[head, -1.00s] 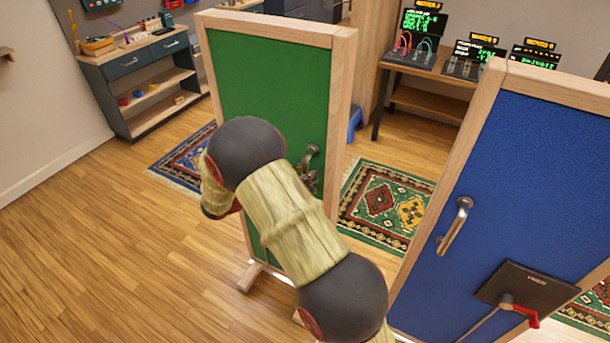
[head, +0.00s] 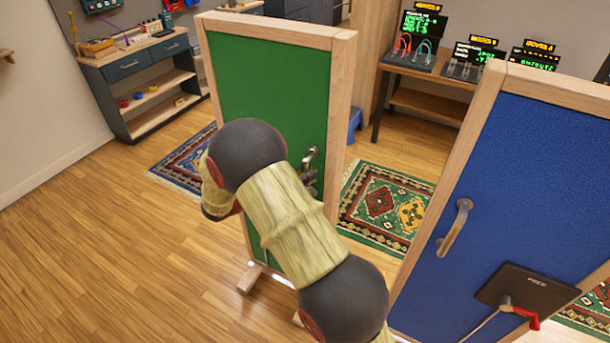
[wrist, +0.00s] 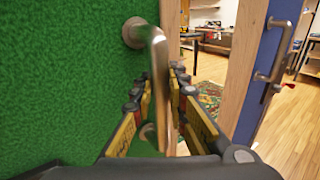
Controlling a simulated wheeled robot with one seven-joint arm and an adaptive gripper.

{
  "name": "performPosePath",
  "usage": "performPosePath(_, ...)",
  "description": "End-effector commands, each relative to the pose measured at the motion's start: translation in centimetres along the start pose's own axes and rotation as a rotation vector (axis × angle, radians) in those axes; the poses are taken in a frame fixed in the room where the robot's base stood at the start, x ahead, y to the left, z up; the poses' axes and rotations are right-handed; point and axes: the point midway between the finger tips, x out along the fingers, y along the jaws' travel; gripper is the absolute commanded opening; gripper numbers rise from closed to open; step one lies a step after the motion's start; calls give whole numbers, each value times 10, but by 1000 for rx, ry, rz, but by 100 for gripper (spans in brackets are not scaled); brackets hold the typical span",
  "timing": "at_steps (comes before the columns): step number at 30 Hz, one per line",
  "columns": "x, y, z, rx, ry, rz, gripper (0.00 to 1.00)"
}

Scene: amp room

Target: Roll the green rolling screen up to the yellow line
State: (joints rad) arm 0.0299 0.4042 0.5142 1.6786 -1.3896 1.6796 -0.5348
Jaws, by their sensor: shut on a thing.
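The green rolling screen (head: 268,85), a green panel in a pale wood frame, stands upright on feet left of centre in the head view. Its green face (wrist: 60,80) fills the left of the wrist view. A metal bar handle (wrist: 160,80) sticks out from it. My gripper (wrist: 168,90) is shut on this handle, with a finger on either side of it. In the head view my arm crosses the screen's lower part and hides much of it; the handle (head: 308,157) shows just past the arm. I see no yellow line in either view.
A blue screen (head: 535,165) with its own handle stands close on the right. Patterned rugs (head: 385,205) lie behind the screens. A tool bench (head: 140,75) stands at the back left, and a desk with displays (head: 430,75) at the back. Wood floor at the left is clear.

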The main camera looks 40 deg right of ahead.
Motion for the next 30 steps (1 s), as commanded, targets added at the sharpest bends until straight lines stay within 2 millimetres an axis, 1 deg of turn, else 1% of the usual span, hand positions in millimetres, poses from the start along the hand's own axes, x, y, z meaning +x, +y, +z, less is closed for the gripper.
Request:
performPosePath(14,0,0,0,0,0,0,0)
performPosePath(17,2,-3,1,-1,0,0,0)
performPosePath(19,5,-8,2,-2,0,-2,0)
performPosePath(23,17,-26,3,-6,0,-4,0)
performPosePath(26,32,-48,5,-7,-1,-6,0)
performPosePath(30,56,-86,6,-11,-1,-8,0)
